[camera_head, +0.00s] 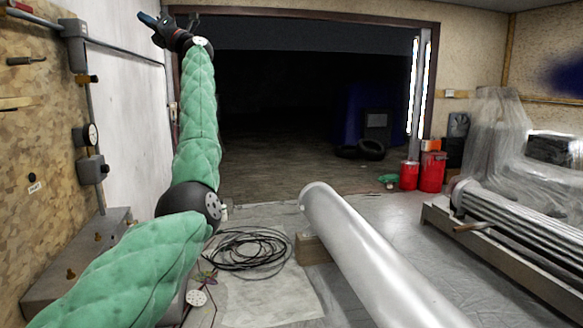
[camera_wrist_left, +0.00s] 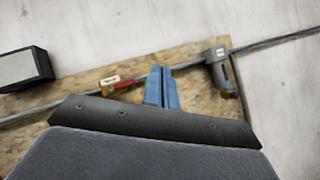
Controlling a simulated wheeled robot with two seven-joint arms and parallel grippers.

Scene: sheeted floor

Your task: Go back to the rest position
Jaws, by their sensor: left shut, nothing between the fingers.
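My left arm, in a green quilted sleeve, comes in from the lower left of the head view and rises up. My left gripper (camera_head: 149,19) is at its far end, near the top left, high above the floor. In the left wrist view its two blue fingers (camera_wrist_left: 162,88) are together with nothing between them. Behind them in that view are a wall with a wood-chip board and a pipe. My right gripper is not in the frames.
Coiled black cable (camera_head: 250,250) lies on the sheeted floor. A large pale cylinder (camera_head: 370,262) crosses the middle front. Red canisters (camera_head: 431,172), tyres (camera_head: 371,149) and a plastic-draped machine (camera_head: 505,130) stand farther back and right.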

